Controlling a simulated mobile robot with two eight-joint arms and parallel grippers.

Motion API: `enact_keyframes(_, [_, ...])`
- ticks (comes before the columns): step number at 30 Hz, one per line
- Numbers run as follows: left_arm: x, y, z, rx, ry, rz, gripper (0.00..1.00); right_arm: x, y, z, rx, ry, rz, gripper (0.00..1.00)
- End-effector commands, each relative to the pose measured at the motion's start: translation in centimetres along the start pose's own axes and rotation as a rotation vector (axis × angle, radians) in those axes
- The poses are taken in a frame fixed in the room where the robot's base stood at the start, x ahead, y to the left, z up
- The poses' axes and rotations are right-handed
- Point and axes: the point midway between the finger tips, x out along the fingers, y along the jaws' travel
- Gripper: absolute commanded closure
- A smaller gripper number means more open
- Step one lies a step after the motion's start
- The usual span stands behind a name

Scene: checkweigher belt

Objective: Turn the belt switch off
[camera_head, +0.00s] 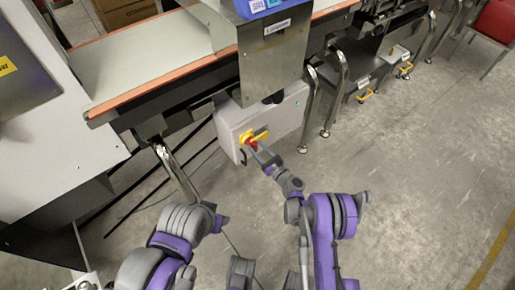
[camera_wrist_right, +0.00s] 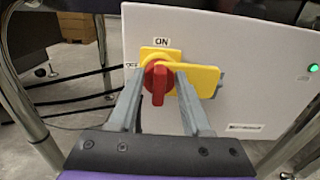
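The belt switch is a red rotary knob (camera_wrist_right: 158,84) on a yellow plate (camera_wrist_right: 160,54), on the front of a light grey box (camera_wrist_right: 240,45). Its handle stands upright, in line with the ON label (camera_wrist_right: 161,41) above; an OFF label, partly hidden, is at its left. The knob also shows in the head view (camera_head: 250,144). My right gripper (camera_wrist_right: 161,78) is open, with one finger on each side of the knob. Whether the fingers touch it I cannot tell. My left arm shows at lower left in the head view, but I cannot make out its gripper.
The box hangs under the conveyor belt (camera_head: 140,58). A yellow tab (camera_wrist_right: 205,80) sticks out right of the knob, close to my right finger. A green light (camera_wrist_right: 313,70) is on the box's right. Metal legs (camera_head: 175,170) stand nearby. The floor (camera_head: 400,170) at right is clear.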

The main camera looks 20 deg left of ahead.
Motion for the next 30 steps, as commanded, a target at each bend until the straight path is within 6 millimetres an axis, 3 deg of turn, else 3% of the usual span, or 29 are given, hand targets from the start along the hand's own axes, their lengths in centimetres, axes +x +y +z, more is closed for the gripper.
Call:
enact_keyframes(1, [0.0,0.0,0.0,0.0,0.0,0.0,0.5,-0.01,0.0,0.0,0.0,0.0,0.0,0.63])
enact_keyframes(7, [0.0,0.0,0.0,0.0,0.0,0.0,0.5,-0.03,0.0,0.0,0.0,0.0,0.0,0.99])
enact_keyframes(8, [0.0,0.0,0.0,0.0,0.0,0.0,0.5,-0.03,0.0,0.0,0.0,0.0,0.0,1.0])
enact_keyframes(30, [0.0,0.0,0.0,0.0,0.0,0.0,0.5,-0.04,0.0,0.0,0.0,0.0,0.0,1.0])
